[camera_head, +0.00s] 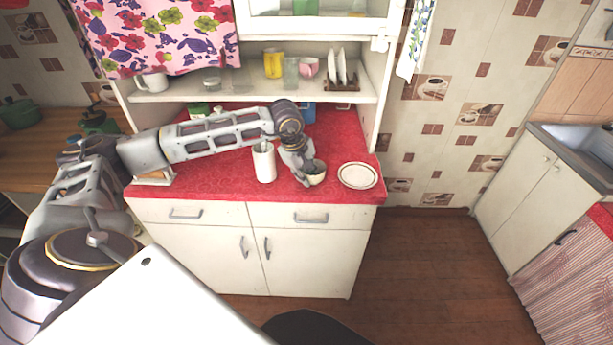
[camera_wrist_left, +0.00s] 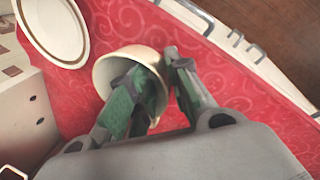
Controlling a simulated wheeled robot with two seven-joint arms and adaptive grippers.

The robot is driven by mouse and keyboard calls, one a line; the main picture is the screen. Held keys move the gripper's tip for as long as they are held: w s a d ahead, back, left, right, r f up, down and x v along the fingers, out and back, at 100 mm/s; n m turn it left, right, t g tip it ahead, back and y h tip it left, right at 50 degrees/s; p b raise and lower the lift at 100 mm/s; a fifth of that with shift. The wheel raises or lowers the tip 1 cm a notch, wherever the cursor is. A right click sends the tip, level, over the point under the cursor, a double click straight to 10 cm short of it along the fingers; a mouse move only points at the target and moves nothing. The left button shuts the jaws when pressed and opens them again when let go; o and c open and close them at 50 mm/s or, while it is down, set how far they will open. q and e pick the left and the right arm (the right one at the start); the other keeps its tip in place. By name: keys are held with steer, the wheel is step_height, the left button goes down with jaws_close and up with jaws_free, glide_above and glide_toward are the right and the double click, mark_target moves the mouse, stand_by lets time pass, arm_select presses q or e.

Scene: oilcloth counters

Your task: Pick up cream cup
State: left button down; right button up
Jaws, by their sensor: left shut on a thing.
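The cream cup (camera_head: 317,177) is on the red counter top, left of the plate. In the left wrist view the cup (camera_wrist_left: 112,70) shows its open mouth, tilted in the picture. My left gripper (camera_head: 306,170) reaches down to the cup from the left. It is shut on the cup's wall, with one green-padded finger inside the mouth and the other finger outside, as the left wrist view (camera_wrist_left: 160,88) shows. Whether the cup's base touches the counter is hard to tell. My right gripper is not in view.
A white plate (camera_head: 358,175) lies right of the cup near the counter's right end. A tall white container (camera_head: 264,163) stands left of my gripper. The red counter (camera_head: 215,185) has bare room at the front left. A shelf (camera_head: 220,91) with cups hangs above.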

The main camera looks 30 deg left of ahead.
arm_select(q)
step_height(320, 180, up, 8)
steer(key=shift+f+b, duration=0.1)
steer(key=shift+b, duration=0.3)
steer(key=shift+r, duration=0.8)
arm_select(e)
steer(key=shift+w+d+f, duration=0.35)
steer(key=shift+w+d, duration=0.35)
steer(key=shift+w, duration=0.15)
